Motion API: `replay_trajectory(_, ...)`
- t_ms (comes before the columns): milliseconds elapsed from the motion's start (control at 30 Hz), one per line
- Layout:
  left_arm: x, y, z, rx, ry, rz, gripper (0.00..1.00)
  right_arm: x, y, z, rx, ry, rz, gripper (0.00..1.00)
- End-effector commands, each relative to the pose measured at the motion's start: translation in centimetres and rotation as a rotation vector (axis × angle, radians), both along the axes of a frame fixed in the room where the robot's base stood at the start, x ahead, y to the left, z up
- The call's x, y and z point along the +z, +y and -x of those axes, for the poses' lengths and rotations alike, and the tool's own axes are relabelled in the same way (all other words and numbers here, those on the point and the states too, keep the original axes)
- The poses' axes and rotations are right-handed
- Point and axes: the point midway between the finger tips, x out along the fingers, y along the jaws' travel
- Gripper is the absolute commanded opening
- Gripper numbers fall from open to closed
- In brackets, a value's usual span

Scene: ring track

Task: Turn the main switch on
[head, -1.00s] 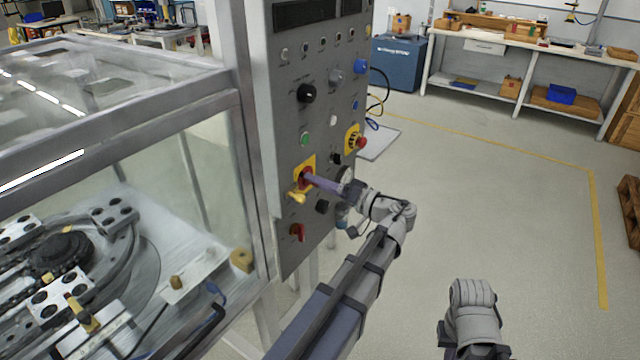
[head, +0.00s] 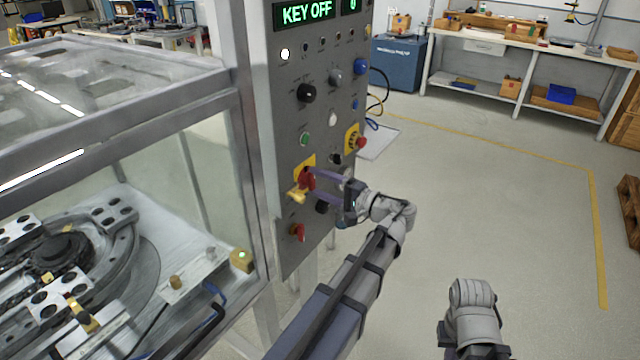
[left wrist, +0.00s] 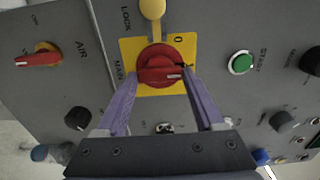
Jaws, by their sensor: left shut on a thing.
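The main switch (head: 307,180) is a red rotary handle on a yellow plate on the grey control panel. In the left wrist view the red handle (left wrist: 160,65) lies crosswise, with its white mark at the right; MAIN, LOCK and 0 are printed around it. My left gripper (head: 313,183) reaches it from the right, its two purple fingers on either side of the handle and shut on it. A yellow lock piece (head: 297,194) sits beside the plate. The panel's display (head: 307,12) is lit and reads KEY OFF. My right gripper is out of view.
Other controls sit close by: a red AIR handle (head: 298,232), a green START button (head: 304,139), a black knob (head: 306,93) and a red emergency button (head: 361,142). A glazed machine cell (head: 120,150) stands left.

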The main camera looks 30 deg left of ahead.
Motion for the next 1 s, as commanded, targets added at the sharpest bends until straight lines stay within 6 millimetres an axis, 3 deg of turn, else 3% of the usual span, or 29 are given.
replay_trajectory(567,-0.05,-0.03,0.00,0.000,0.030,0.000,0.14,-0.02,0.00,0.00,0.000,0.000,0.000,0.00)
replay_trajectory(600,-0.05,-0.03,0.00,0.000,0.030,0.000,0.72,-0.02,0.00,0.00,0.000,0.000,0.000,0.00)
replay_trajectory(833,-0.03,-0.02,0.00,0.000,0.028,-0.001,0.98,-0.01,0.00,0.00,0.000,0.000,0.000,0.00)
replay_trajectory(1000,-0.02,-0.01,0.00,0.000,0.028,-0.001,1.00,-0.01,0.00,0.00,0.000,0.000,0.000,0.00)
